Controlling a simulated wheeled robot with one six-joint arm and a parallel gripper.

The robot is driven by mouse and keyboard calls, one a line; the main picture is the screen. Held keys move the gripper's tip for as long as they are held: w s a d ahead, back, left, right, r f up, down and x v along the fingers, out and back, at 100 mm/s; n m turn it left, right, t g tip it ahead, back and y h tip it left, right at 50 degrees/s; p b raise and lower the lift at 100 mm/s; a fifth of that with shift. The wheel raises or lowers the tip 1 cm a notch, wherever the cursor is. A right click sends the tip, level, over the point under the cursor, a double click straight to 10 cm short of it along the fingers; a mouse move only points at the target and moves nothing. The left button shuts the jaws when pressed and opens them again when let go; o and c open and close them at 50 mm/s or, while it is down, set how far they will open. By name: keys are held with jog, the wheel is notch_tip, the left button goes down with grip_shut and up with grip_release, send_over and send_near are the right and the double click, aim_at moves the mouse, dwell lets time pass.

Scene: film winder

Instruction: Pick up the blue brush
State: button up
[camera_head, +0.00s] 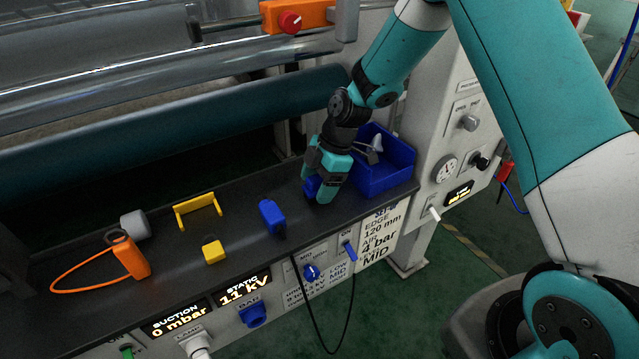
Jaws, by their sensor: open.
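My gripper (324,188) is open and points down at the shelf, just left of the blue bin. A small blue thing (311,187) shows low at its left finger, largely hidden by the gripper. I cannot tell whether it lies between the fingers or touches them. A second blue piece (271,217) lies on the dark shelf to the left, apart from the gripper. Neither shows bristles clearly, so I cannot tell for sure which is the blue brush.
The blue bin (392,184) holds a grey metal tool (372,149). The dark shelf (172,262) also bears a yellow bracket (198,206), a yellow block (213,251), a grey cylinder (134,224) and an orange looped tool (131,260). Rollers run behind; the panel with knobs is below.

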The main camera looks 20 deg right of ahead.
jog(key=shift+a+f, duration=0.15)
jog(key=shift+f, duration=0.25)
jog(key=c, duration=1)
jog(key=shift+c, duration=0.2)
jog(key=shift+r, duration=0.1)
jog(key=shift+r, duration=0.45)
jog(key=shift+s+r+b, duration=0.2)
jog(key=shift+b, duration=0.25)
jog(key=s+d+b, duration=0.3)
jog(key=s+b, duration=0.1)
jog(key=s, duration=1.3)
jog(key=shift+s+d, duration=0.15)
